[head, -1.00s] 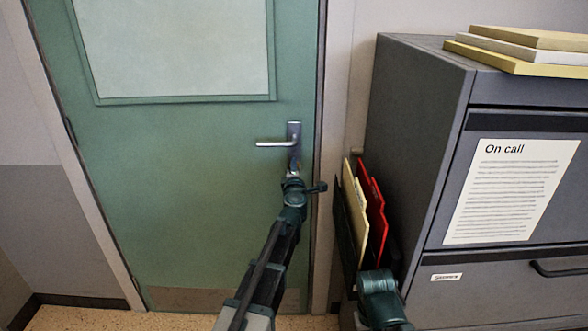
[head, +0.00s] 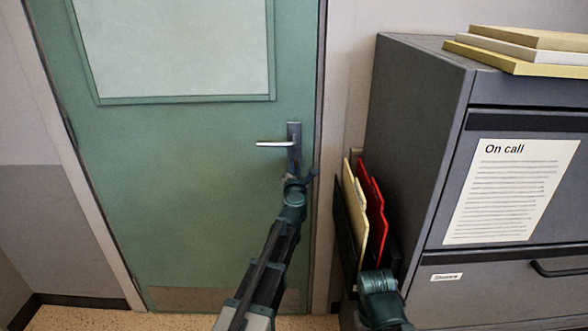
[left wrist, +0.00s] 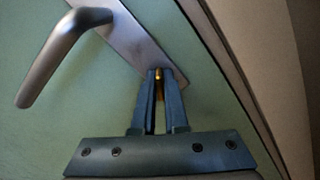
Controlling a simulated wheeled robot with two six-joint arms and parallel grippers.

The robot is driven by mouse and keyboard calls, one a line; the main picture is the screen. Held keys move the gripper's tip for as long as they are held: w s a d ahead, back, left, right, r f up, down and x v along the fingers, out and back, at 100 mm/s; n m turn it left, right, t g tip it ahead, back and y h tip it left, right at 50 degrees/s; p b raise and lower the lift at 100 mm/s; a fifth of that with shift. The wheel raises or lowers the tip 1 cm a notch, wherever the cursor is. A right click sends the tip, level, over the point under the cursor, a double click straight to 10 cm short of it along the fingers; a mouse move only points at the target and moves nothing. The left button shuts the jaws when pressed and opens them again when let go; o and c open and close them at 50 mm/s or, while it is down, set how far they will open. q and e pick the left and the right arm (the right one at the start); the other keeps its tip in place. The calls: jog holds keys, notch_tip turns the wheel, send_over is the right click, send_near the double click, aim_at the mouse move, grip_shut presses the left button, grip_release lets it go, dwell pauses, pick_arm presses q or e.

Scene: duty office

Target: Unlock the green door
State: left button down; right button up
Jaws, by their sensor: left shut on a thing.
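The green door (head: 180,190) is closed in its frame. Its lever handle (head: 275,143) points left and lies level on a metal plate (head: 294,130); the handle (left wrist: 58,50) and plate (left wrist: 140,45) also show in the left wrist view. My left gripper (head: 296,180) is at the lower end of the plate. In the left wrist view its fingers (left wrist: 157,78) are shut on a brass-coloured key (left wrist: 157,74), of which only a sliver shows. The fingertips hide the keyhole, so I cannot tell how deep the key sits. My right gripper is out of view.
A grey filing cabinet (head: 415,130) stands right of the door, with a paper notice (head: 510,190) on it and folders (head: 515,50) on top. Red and cream folders (head: 372,210) stand in a holder on its side, close to my left gripper's right.

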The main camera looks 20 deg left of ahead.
pick_arm(q)
jog(key=shift+n, duration=0.8)
jog(key=shift+n, duration=1.1)
jog(key=n, duration=0.3)
jog(key=shift+n, duration=0.4)
jog(key=c, duration=0.9)
grip_release()
jog(key=v, duration=0.9)
